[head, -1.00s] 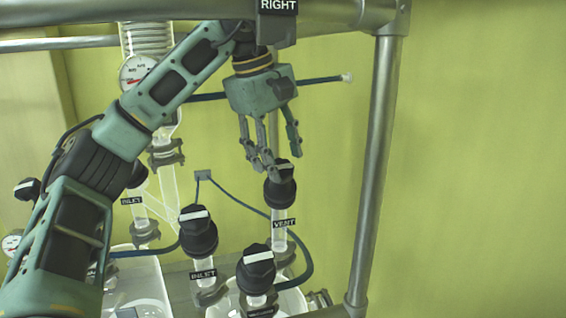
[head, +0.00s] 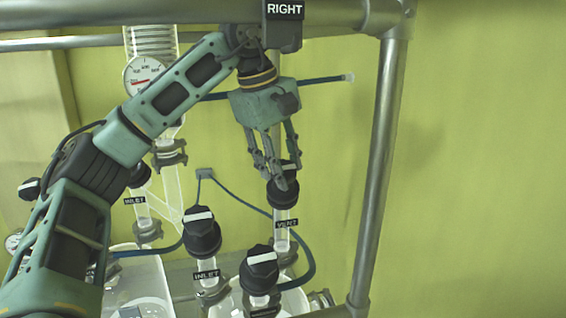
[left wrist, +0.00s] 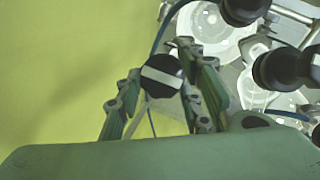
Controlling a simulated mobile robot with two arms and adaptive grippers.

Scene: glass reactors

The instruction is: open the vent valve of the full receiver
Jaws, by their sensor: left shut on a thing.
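The vent valve knob (head: 283,188) is black with a white bar and sits above the VENT label (head: 287,224) on the right-hand receiver. My left gripper (head: 281,178) reaches down onto this knob from above, its fingers closed around it. In the left wrist view the knob (left wrist: 161,76) lies between the fingers, its white bar slightly tilted from horizontal. The right receiver (head: 293,302) is only partly in view at the bottom, and its fill level cannot be told. My right gripper is not in view.
Two other black knobs stand close in front: an INLET knob (head: 201,232) and a lower knob (head: 260,270). A blue hose (head: 312,262) loops beside the vent. A metal frame post (head: 377,170) stands to the right, with open space before the wall.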

